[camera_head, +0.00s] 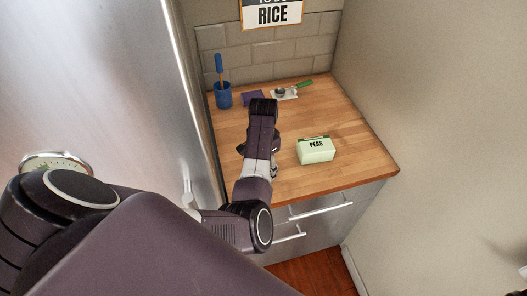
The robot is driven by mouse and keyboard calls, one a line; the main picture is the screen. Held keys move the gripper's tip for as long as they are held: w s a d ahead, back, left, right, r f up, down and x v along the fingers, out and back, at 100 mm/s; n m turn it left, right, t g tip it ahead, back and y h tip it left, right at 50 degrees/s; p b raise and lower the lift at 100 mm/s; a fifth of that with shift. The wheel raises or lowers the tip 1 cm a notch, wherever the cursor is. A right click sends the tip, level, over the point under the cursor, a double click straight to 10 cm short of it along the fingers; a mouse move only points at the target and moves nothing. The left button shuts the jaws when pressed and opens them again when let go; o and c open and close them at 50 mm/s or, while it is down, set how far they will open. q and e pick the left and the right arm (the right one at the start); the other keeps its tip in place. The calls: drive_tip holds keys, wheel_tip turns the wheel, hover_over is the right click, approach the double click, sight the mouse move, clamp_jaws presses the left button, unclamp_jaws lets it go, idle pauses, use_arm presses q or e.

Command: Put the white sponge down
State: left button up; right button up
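My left arm reaches in from the lower left over the wooden counter (350,162). My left gripper (259,148) is over the counter, left of the peas box. Its dark parts show on both sides of the wrist, but the wrist hides the fingertips, so I cannot tell whether it is open or shut. I cannot make out the white sponge; anything in or under the gripper is hidden. My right gripper is not in view.
A pale green peas box (316,151) stands right of my gripper. A blue cup (223,97) holding a blue-handled tool, a purple flat item (250,98) and a white board (285,94) with a green-handled tool are at the back. The counter's right front is clear.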

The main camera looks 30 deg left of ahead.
use_arm(q)
drive_tip(key=shift+w+f, duration=0.1)
drive_tip(key=shift+w, duration=0.05)
drive_tip(key=shift+r, duration=0.2)
wheel_tip(320, 180, up, 7)
drive_tip(key=shift+b, duration=1.2)
wheel_tip(320, 180, up, 5)
drive_tip(key=shift+r+p, duration=0.15)
drive_tip(key=shift+p, duration=0.8)
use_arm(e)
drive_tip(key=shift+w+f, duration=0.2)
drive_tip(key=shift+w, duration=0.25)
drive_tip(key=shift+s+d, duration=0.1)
